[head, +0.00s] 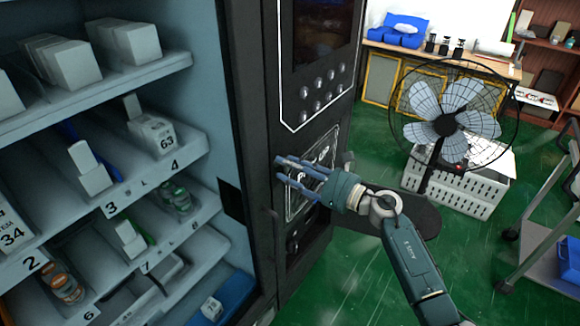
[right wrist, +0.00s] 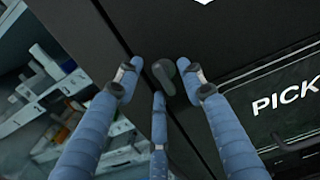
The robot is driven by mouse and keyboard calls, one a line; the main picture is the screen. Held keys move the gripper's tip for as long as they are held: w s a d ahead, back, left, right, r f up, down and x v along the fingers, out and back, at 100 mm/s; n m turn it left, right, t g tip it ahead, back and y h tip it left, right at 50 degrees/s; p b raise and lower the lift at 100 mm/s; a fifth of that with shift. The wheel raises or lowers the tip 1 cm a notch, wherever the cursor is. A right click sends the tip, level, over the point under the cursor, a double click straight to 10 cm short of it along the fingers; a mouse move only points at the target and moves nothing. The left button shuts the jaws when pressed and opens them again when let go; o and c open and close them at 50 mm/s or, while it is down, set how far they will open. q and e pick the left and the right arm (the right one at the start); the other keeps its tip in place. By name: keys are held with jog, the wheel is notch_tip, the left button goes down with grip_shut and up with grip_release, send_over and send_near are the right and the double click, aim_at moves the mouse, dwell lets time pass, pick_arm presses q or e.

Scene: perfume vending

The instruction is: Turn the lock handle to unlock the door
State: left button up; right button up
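The lock handle (right wrist: 164,76) is a small dark knob on the black door front, close to the door's left edge in the right wrist view. My right gripper (right wrist: 161,82) has its fingers spread around the handle, one on each side and one below. The fingers look open; the right finger is very near the handle, and I cannot tell if it touches. In the head view my right gripper (head: 279,168) is at the front of the black door (head: 262,125), and its fingers hide the handle. My left gripper is not in view.
Vending shelves (head: 150,75) with boxes and numbered slots stand at the left.

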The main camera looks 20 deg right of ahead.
jog(key=shift+c, duration=1)
grip_shut()
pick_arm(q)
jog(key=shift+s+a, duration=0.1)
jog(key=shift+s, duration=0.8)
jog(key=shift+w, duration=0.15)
pick_arm(e)
jog(key=shift+m, duration=0.3)
pick_arm(q)
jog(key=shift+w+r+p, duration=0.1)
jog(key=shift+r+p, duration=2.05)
jog(key=shift+p, duration=0.05)
pick_arm(e)
jog(key=shift+w+d+m, duration=0.1)
jog(key=shift+d+m, duration=0.05)
jog(key=shift+m, duration=2.7)
jog(key=shift+w+d+m, duration=0.1)
jog(key=shift+m, duration=2.8)
jog(key=shift+w+d+m, duration=0.1)
jog(key=shift+d+m, duration=0.05)
jog(key=shift+m, duration=2.7)
